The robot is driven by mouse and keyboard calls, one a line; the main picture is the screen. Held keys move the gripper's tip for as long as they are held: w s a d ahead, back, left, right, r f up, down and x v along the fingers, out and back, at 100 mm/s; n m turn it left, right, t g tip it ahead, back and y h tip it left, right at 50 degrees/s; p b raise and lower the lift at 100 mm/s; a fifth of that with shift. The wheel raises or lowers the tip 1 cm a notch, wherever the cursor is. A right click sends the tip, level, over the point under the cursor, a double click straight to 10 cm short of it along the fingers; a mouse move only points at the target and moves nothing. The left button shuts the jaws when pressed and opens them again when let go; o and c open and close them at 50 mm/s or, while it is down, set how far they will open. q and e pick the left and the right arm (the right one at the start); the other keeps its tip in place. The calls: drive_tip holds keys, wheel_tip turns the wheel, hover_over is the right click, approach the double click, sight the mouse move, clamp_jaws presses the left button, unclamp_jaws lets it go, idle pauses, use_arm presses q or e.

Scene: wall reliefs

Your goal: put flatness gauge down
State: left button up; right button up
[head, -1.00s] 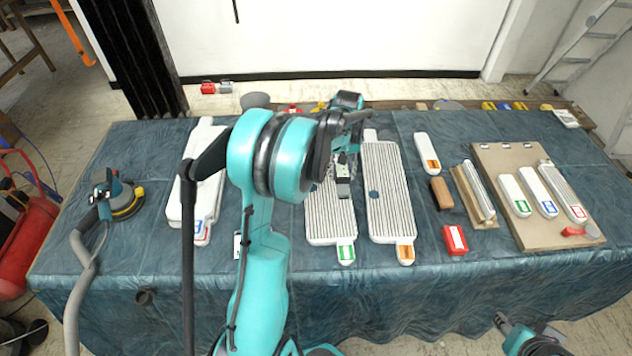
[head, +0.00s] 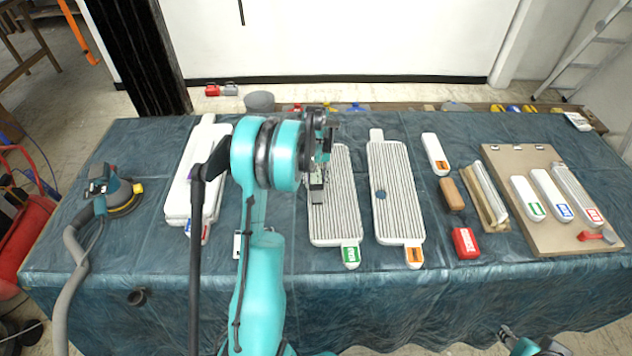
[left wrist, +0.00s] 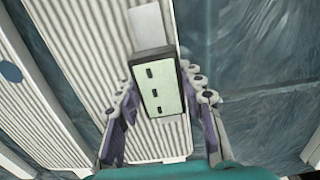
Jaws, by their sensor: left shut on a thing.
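The flatness gauge (left wrist: 160,85) is a dark box with a pale green face and three dark slots. It sits between the fingers of my left gripper (left wrist: 162,105), which is shut on it. In the head view the gauge (head: 317,188) is at the left edge of the green-labelled ribbed white panel (head: 338,210). I cannot tell whether it touches the panel. My left arm hides part of the gripper in the head view. A part of my right arm shows at the bottom right, its gripper (head: 506,334) too cut off to read.
An orange-labelled ribbed panel (head: 397,200) with a blue disc lies to the right. Stacked white panels (head: 180,190) and a sander (head: 115,192) are at left. A red block (head: 465,243), brown block (head: 452,194) and a board (head: 515,165) with sanding bars are at right.

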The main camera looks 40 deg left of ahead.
use_arm(q)
drive_tip(key=shift+r, duration=0.15)
drive_tip(key=o, duration=1.2)
drive_tip(key=shift+f, duration=0.2)
drive_tip(key=shift+o, duration=0.2)
